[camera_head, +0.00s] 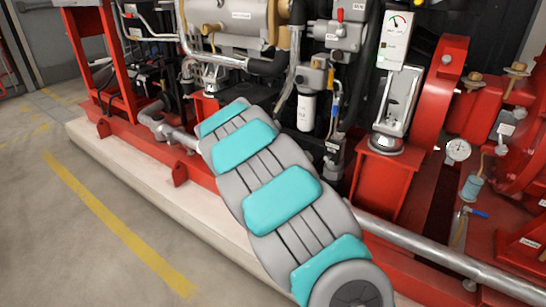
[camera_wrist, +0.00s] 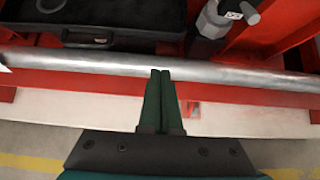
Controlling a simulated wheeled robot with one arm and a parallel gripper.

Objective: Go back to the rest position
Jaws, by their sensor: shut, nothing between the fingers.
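My gripper (camera_wrist: 160,78) shows in the wrist view with its two dark green fingers together and nothing between them. Its tips appear over a horizontal silver pipe (camera_wrist: 245,78); I cannot tell whether they touch it. In the head view my grey and teal arm reaches out over the red pump frame, and it hides the gripper there. The silver pipe (camera_head: 450,258) also shows there, running along the frame's front.
The red fire pump frame (camera_head: 385,190) stands on a pale concrete plinth (camera_head: 130,170). A pressure gauge (camera_head: 458,150) and a blue-handled valve (camera_head: 474,212) are at the right. Open floor (camera_head: 60,230) with yellow lines lies at the left.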

